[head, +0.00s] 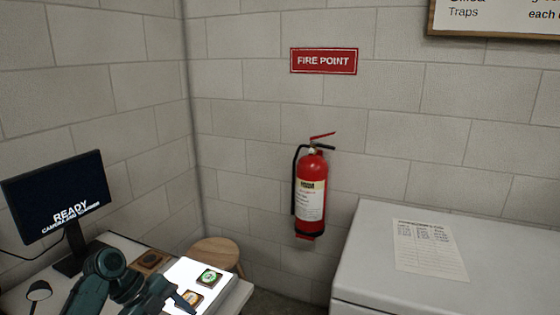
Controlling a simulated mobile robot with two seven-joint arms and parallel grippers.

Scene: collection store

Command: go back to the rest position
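My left arm comes in at the bottom left, over the desk. Its gripper (183,301) is near the white lit panel (182,272), close to a small dark square item with an orange centre (192,297). I cannot tell whether the gripper is above that item or touching it, nor whether its fingers are open. A second square item with a green and white centre (209,277) lies on the panel. My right gripper is not in view.
A monitor (57,195) reading "READY" stands on the desk (20,297), with a small lamp (39,291) before it. A wooden stool (214,250) stands behind the panel. A red fire extinguisher (311,187) hangs on the wall. A grey cabinet (500,255) with a paper sheet (430,248) is right.

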